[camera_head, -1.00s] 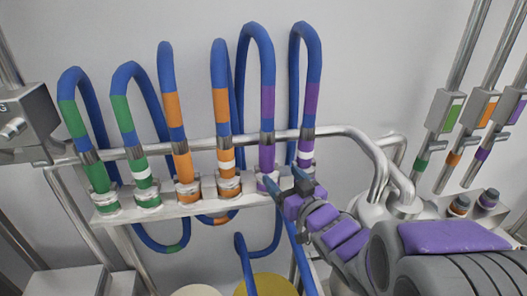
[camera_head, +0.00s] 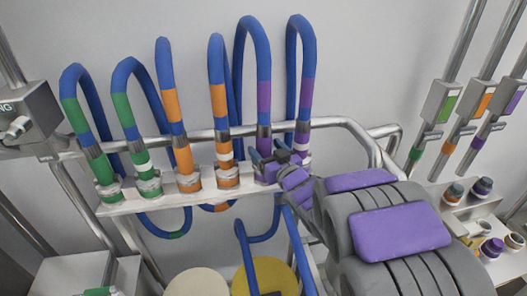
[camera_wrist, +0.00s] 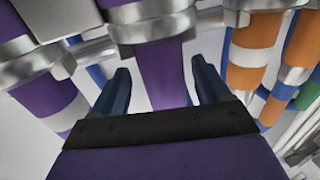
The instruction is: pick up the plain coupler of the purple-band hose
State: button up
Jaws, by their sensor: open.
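The plain coupler (camera_head: 265,146) of the purple-band hose (camera_head: 264,98) is solid purple, upright in the rack (camera_head: 112,208); my gripper partly hides it in the head view. In the wrist view the plain coupler (camera_wrist: 161,82) shows between my two dark blue fingers, below a metal ring. My gripper (camera_wrist: 161,66) is open, one finger on each side; whether the fingers touch it I cannot tell. In the head view my gripper (camera_head: 266,157) is at the coupler. The other purple coupler, with a white band (camera_head: 303,143), stands just right; it also shows at the left of the wrist view (camera_wrist: 65,105).
Green couplers (camera_head: 102,170) and orange couplers (camera_head: 184,158) stand left along the rack. A metal rail (camera_head: 210,133) runs behind the hoses. Color-marked sockets (camera_head: 482,187) sit at the right. A yellow disc (camera_head: 268,275) lies below.

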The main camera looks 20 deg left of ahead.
aim_at(258, 145)
jog(key=shift+x, duration=1.15)
jog(key=shift+w+a, duration=0.2)
jog(key=shift+a, duration=0.6)
jog(key=shift+c, duration=0.4)
jog(key=shift+d, duration=0.5)
jog(key=c, duration=0.6)
jog(key=shift+a, duration=0.1)
jog(key=c, duration=0.6)
jog(key=shift+r, duration=0.1)
notch_tip(258, 145, up, 10)
jog(key=shift+f, duration=0.1)
jog(key=shift+a, duration=0.15)
